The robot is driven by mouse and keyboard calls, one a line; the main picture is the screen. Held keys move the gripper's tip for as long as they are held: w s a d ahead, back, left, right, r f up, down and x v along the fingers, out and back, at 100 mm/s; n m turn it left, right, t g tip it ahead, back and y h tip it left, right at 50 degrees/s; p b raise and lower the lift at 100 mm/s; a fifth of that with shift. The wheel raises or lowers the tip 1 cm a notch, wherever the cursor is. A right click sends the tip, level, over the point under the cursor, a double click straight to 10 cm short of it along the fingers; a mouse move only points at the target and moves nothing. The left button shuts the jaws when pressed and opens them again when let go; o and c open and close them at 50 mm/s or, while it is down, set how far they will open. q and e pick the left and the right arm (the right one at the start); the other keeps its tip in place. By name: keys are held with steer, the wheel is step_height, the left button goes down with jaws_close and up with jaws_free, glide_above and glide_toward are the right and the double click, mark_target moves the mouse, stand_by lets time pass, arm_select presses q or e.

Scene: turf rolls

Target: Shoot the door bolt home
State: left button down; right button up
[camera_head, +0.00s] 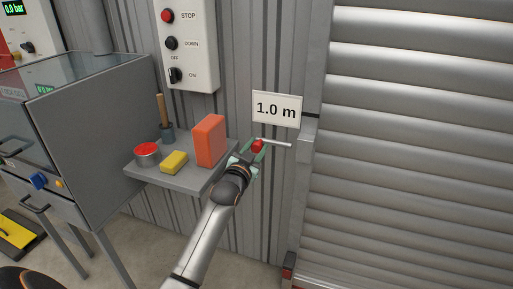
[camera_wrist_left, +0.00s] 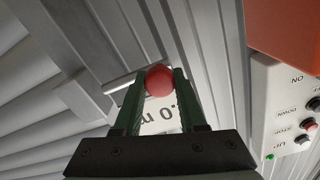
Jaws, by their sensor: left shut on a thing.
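The door bolt is a pale metal rod (camera_head: 277,143) with a red knob (camera_head: 258,146), below the 1.0 m sign. My left gripper (camera_head: 256,148) is shut on the red knob. In the left wrist view the knob (camera_wrist_left: 159,81) sits between the green fingers (camera_wrist_left: 158,90), and the rod (camera_wrist_left: 122,81) runs left from it. In the head view the rod points right, towards the side rail (camera_head: 303,160) of the ribbed roller door (camera_head: 420,140). I cannot tell whether its tip enters the rail. My right gripper is not in view.
A grey shelf (camera_head: 190,178) left of my gripper holds an orange block (camera_head: 209,140), a yellow block (camera_head: 174,162), a red-topped tin (camera_head: 147,154) and a wooden-handled tool (camera_head: 162,110). A control box (camera_head: 186,45) hangs above. A grey cabinet (camera_head: 95,130) stands left.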

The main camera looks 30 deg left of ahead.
mark_target(278, 144)
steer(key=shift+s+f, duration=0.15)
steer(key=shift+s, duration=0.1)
arm_select(q)
steer(key=d+p, duration=0.1)
steer(key=d, duration=0.1)
steer(key=w+d, duration=0.1)
steer(key=d, duration=0.1)
steer(key=shift+d+p, duration=0.15)
steer(key=shift+p, duration=0.2)
steer(key=shift+w+d, duration=0.1)
steer(key=shift+d, duration=0.3)
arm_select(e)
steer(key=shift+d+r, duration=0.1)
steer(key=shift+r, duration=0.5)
arm_select(q)
steer(key=shift+d, duration=0.15)
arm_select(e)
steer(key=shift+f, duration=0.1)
arm_select(q)
steer(key=shift+c, duration=2.3)
jaws_free()
steer(key=shift+w, duration=0.1)
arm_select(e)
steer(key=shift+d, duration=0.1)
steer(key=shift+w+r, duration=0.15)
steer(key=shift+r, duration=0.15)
arm_select(q)
steer(key=shift+s, duration=0.2)
